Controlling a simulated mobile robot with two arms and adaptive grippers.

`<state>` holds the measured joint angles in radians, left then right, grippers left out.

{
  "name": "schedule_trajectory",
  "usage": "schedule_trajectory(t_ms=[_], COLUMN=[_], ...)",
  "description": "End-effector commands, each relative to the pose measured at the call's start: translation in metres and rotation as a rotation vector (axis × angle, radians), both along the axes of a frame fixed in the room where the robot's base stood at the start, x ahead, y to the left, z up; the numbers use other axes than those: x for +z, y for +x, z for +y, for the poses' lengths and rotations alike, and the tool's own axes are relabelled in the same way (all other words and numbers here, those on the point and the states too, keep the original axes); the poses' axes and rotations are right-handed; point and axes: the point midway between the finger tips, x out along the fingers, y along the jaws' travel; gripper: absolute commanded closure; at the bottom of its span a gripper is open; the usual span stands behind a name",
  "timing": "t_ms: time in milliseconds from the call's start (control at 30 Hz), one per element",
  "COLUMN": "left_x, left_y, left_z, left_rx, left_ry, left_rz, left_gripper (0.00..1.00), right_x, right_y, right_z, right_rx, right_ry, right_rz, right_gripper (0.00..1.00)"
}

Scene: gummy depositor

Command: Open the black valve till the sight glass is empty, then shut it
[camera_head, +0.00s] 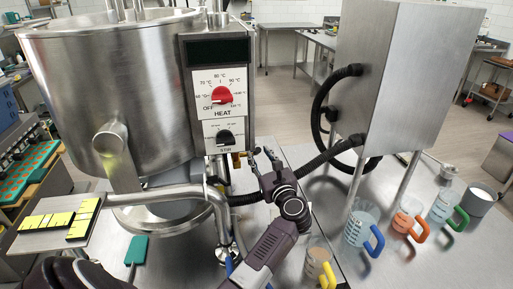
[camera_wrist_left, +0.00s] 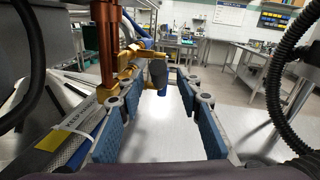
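My left gripper (camera_head: 264,155) is beside the steel kettle's control box in the head view. In the left wrist view its blue-padded fingers (camera_wrist_left: 160,98) stand apart, open. A dark valve handle (camera_wrist_left: 158,73) on a brass body (camera_wrist_left: 127,72) shows beyond and between the fingertips; whether they touch it I cannot tell. The brass fitting (camera_head: 236,160) also shows small in the head view, left of the gripper. A vertical copper-coloured pipe (camera_wrist_left: 107,45) rises at the left in the wrist view. I cannot make out the sight glass or its level. My right gripper is not in view.
The control box (camera_head: 218,90) has a red heat knob (camera_head: 222,95) and a black stir knob (camera_head: 225,137). A steel cabinet (camera_head: 402,75) with black hoses stands right. Jugs with blue (camera_head: 376,240), orange, green and yellow handles stand on the right-hand table.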

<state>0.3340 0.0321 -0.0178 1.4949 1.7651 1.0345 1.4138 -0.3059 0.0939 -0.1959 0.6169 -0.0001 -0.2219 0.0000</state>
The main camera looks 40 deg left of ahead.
Motion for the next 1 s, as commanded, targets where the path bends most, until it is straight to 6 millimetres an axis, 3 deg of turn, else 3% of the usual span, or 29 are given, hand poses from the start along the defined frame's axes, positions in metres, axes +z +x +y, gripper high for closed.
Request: schedule_trajectory(t_ms=[200,533,833,1000], left_x=[0.001,0.000,0.000,-0.001], left_y=[0.013,0.015,0.014,0.014], left_z=[0.020,0.023,0.023,0.023], left_rx=[0.001,0.000,0.000,0.000], left_ry=[0.001,0.000,0.000,0.000], left_rz=[0.002,0.000,0.000,0.000], left_gripper=[0.68,0.68,1.00,1.00], right_x=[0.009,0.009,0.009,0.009], right_y=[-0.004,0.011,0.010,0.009], right_z=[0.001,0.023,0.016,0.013], right_rx=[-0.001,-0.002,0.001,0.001], right_ry=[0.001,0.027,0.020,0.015], right_rz=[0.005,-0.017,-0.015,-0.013], right_gripper=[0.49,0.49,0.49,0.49])
